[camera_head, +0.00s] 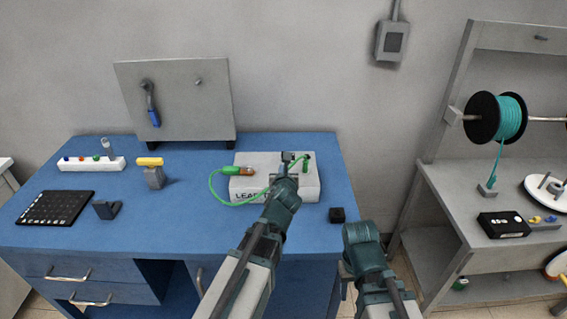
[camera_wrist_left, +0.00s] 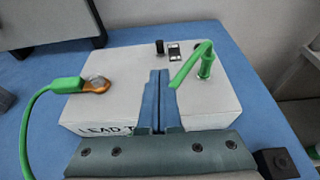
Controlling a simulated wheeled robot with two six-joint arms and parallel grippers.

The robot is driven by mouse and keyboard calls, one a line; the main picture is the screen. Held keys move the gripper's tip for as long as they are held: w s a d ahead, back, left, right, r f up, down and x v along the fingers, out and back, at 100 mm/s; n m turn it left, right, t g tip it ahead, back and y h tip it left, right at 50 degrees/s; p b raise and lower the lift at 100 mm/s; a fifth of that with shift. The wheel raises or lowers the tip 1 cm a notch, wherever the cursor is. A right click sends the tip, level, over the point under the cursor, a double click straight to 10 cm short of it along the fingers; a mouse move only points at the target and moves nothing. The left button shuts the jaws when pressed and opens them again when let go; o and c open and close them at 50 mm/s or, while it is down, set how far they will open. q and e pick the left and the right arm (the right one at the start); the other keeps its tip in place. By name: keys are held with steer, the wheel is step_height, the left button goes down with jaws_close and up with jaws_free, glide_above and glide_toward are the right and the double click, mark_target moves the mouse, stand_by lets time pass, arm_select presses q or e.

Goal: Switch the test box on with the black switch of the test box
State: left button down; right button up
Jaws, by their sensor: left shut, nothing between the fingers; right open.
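The test box (camera_head: 305,185) is a white box on the blue table, with part of a "LEAD T" label on its front. In the left wrist view its top (camera_wrist_left: 120,62) carries a black upright post (camera_wrist_left: 160,47) and a small black-and-white switch plate (camera_wrist_left: 174,50) beside it. Whether the switch is on cannot be told. My left gripper (camera_head: 284,166) is shut and empty over the box; in the left wrist view its blue fingers (camera_wrist_left: 158,82) point toward the post and switch. Contact cannot be told. My right gripper (camera_head: 362,232) is open, right of the table; its fingers are mostly hidden.
A small black block (camera_head: 337,215) sits at the table's front right. A grey panel (camera_head: 190,105) stands behind left. The table's middle (camera_head: 170,225) is clear.

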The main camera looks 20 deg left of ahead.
arm_select(q)
steer(key=shift+w, duration=0.1)
steer(key=b+x, duration=0.3)
steer(key=x, duration=0.7)
steer(key=shift+d+r, duration=0.1)
